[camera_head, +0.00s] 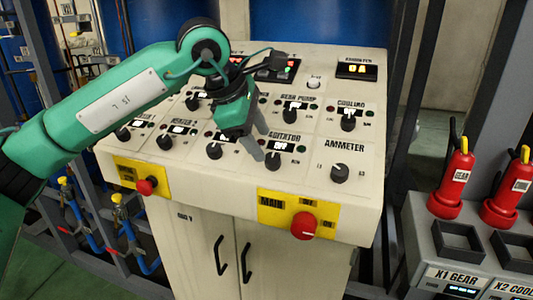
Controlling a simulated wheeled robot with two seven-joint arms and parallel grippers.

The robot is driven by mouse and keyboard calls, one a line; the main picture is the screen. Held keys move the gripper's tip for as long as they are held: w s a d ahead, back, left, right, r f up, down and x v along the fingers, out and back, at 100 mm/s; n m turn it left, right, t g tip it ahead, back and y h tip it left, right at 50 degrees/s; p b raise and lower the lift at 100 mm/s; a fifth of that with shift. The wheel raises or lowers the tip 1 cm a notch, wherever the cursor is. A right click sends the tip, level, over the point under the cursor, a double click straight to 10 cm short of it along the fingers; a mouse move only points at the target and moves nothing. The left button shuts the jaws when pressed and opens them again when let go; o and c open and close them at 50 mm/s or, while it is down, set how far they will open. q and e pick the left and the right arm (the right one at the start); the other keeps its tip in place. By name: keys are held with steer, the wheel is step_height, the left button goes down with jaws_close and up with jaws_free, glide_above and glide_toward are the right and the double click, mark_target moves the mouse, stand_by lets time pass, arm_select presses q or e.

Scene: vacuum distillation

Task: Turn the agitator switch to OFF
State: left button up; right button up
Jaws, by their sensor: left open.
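The agitator switch (273,161) is a black round knob on the sloping cream control panel (312,188), under a small display and a label partly hidden by my gripper. My left arm reaches in from the left, and my left gripper (257,145) hangs over the panel just left of and above this knob. Its grey fingers point down toward the knob and are open, with nothing between them. I cannot tell whether a finger touches the knob. The display's wording is too small to read surely. My right gripper is not in view.
Other knobs surround it: the gear pump knob (291,115), the cooling knob (348,123) and the ammeter knob (340,173). A red main knob (303,226) sits on a yellow plate below. Red extinguisher-like bottles (455,183) stand at the right.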

arm_select(q)
steer(key=v, duration=0.8)
steer(key=shift+r+b, duration=0.25)
steer(key=shift+b, duration=0.2)
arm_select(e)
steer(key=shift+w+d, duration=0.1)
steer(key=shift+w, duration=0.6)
arm_select(q)
steer(key=shift+s+a, duration=0.1)
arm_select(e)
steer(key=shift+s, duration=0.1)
